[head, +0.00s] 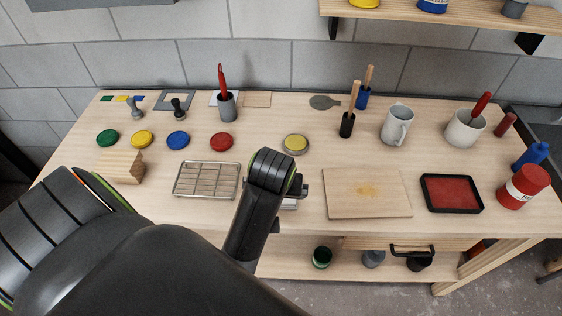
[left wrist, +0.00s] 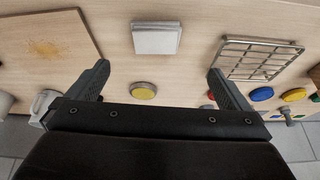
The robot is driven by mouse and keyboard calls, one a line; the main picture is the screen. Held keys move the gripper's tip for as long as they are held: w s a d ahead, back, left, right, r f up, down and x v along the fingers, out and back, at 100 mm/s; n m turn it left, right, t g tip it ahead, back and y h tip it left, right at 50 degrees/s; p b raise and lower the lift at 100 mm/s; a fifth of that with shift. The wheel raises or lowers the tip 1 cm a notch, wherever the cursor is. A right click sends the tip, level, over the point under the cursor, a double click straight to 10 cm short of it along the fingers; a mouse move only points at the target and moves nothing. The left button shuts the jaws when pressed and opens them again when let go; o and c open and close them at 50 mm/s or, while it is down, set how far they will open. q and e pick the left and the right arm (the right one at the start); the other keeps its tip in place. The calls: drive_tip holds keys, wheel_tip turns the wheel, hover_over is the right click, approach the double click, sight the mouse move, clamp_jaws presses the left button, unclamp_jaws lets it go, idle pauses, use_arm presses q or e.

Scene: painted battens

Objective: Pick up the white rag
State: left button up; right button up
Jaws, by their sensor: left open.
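The white rag (left wrist: 156,38) is a small folded, flat square lying on the wooden workbench (head: 295,222). In the head view only a pale part of the rag (head: 289,206) shows, because my left arm and gripper hide the rest. My left gripper (left wrist: 159,74) is open and empty, with its two fingers spread wider than the rag. In the left wrist view the rag lies beyond the fingertips, roughly centred between them. In the head view the left gripper (head: 301,187) is over the bench beside the rag. My right gripper is not in view.
A wire rack (head: 207,179) lies to the left of the rag and a stained board (head: 367,192) to the right. A yellow-topped tin (head: 295,144) is behind. A red paint tray (head: 452,193), mugs and several coloured lids stand around. A shelf (head: 350,260) runs below the bench.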

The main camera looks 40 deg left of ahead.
use_arm(q)
drive_tip(key=shift+n, duration=0.3)
drive_tip(key=x, duration=0.7)
drive_tip(key=w+x, duration=0.1)
drive_tip(key=x, duration=0.2)
drive_tip(key=shift+w+d+p, duration=0.1)
drive_tip(key=shift+d+p, duration=0.05)
drive_tip(key=shift+p, duration=0.25)
drive_tip(key=shift+a+p+x, duration=0.15)
drive_tip(key=shift+p+x, duration=0.3)
drive_tip(key=shift+x, duration=0.6)
drive_tip(key=shift+a+p+x, duration=0.15)
drive_tip(key=shift+p+x, duration=0.25)
drive_tip(key=shift+x, duration=0.65)
drive_tip(key=shift+w+a+f, duration=0.1)
drive_tip(key=shift+w+f, duration=0.25)
drive_tip(key=shift+f, duration=0.2)
drive_tip(key=c, duration=0.6)
drive_tip(key=shift+c, duration=1)
drive_tip(key=shift+r, duration=0.15)
